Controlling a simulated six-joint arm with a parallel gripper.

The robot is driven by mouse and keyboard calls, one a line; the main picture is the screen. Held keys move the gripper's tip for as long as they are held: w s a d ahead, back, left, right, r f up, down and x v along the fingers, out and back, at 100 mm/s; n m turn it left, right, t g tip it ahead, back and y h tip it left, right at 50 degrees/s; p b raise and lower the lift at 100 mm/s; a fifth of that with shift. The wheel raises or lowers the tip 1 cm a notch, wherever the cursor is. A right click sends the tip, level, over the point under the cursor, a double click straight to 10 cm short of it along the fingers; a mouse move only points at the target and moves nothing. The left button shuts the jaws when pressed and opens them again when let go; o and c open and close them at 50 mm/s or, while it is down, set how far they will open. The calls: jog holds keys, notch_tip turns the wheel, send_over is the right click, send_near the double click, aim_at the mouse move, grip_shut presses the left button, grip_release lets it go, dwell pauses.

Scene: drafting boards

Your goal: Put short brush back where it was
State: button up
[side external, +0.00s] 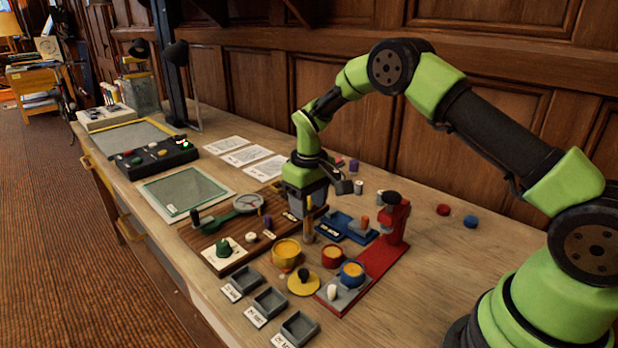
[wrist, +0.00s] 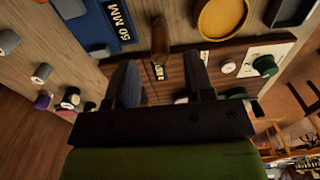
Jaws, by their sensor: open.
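A slim brown upright piece, which looks like the short brush (side external: 309,218), stands near the front right edge of the dark wooden board (side external: 215,262). It also shows in the wrist view as a brown shaft (wrist: 160,38) just beyond the fingertips. My gripper (side external: 303,208) points down right at it. In the wrist view my gripper (wrist: 161,66) is open, with a finger on either side of the line to the shaft. I cannot tell whether either finger touches it. A small pale label (wrist: 159,72) lies on the board near its foot.
A blue tray (side external: 333,232) and a yellow cup (side external: 286,250) stand close to my gripper. A red stand (side external: 393,228) is to the right. Several grey bins (side external: 270,301) line the front edge. The table at the right is mostly clear.

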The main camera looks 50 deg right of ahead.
notch_tip(320, 180, up, 8)
jog(key=f, duration=0.1)
notch_tip(320, 180, up, 10)
jog(key=t, duration=0.2)
send_over(309, 213)
jog(key=s+a, duration=0.2)
jog(key=s, duration=0.2)
jog(key=s+a+r+m+t+y, duration=0.1)
jog(key=s+a+r+m+t, duration=0.1)
jog(key=s+r, duration=0.55)
jog(key=s+a+f+m+t+y, duration=0.1)
jog(key=s+a+m+t, duration=0.1)
jog(key=s, duration=1.2)
jog(key=shift+s+a+t, duration=0.3)
jog(key=shift+s+t, duration=0.1)
jog(key=shift+t, duration=0.2)
